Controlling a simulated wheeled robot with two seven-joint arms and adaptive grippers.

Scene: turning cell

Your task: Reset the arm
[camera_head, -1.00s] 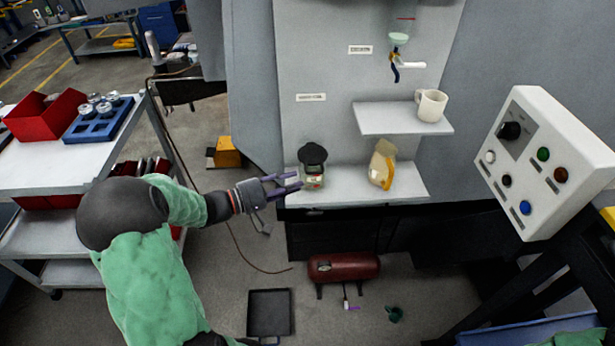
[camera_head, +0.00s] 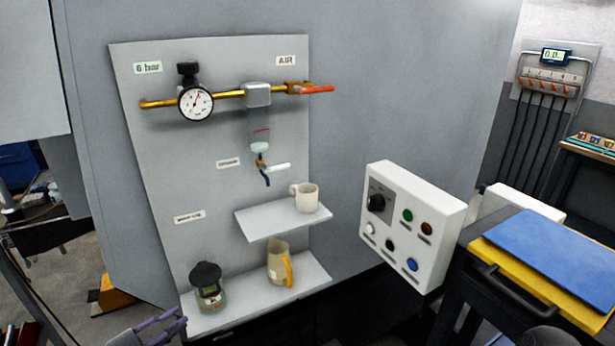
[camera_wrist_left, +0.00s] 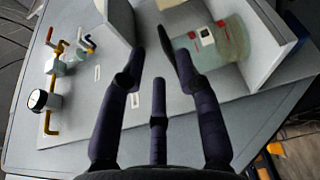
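My left gripper (camera_head: 160,326) enters at the bottom left of the head view, below and left of a jar with a black lid (camera_head: 208,290) on the lower shelf (camera_head: 312,276). In the left wrist view its dark fingers (camera_wrist_left: 152,62) are spread with nothing between them. The jar (camera_wrist_left: 228,42), with its red and white label, shows beyond the right finger, apart from it as far as I can tell. My right gripper is out of view.
A beige jug (camera_head: 277,262) with a yellow handle stands beside the jar. A white mug (camera_head: 308,198) sits on the upper shelf (camera_head: 270,222). A button box (camera_head: 410,228) and a blue-topped cart (camera_head: 555,258) are at right. Gauge and piping (camera_head: 196,103) run above.

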